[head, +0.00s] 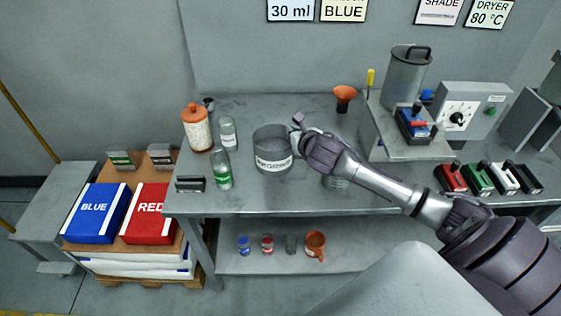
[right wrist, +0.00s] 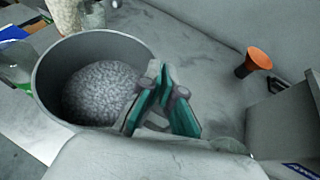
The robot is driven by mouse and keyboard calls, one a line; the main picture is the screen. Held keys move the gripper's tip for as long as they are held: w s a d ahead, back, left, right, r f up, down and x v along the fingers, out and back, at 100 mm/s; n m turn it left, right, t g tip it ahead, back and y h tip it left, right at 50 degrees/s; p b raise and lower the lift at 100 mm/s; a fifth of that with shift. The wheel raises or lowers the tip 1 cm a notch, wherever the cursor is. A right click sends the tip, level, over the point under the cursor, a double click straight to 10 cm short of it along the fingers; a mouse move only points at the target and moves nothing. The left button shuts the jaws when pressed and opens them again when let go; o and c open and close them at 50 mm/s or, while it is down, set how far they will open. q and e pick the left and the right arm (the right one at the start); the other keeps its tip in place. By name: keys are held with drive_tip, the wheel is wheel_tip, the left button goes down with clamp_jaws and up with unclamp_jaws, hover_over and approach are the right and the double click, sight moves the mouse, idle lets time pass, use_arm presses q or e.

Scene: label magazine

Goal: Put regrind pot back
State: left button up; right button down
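The regrind pot (head: 272,150) is a grey, open-topped pot with a white label, upright at the middle of the bench. Grey granules lie inside it in the right wrist view (right wrist: 95,38). My right gripper (head: 298,121) reaches in from the right to the pot's right rim. In the right wrist view its teal-padded fingers (right wrist: 162,72) come together at the rim and look shut on the pot's wall. Whether the pot's base touches the bench is hard to tell. My left gripper is not in view.
Left of the pot stand glass bottles (head: 222,168) and an orange-lidded jar (head: 197,130). An orange funnel (head: 345,96) stands behind right. A metal canister (head: 405,76) and a control box (head: 468,112) are at the right. Glassware (head: 336,183) is partly hidden under my arm.

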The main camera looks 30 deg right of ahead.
wheel_tip(320, 180, down, 3)
drive_tip(key=shift+d+r, duration=0.1)
drive_tip(key=shift+f, duration=2.25)
drive_tip(key=c, duration=1.3)
unclamp_jaws()
drive_tip(key=v, duration=1.2)
drive_tip(key=shift+b, duration=0.3)
drive_tip(key=shift+s, duration=0.1)
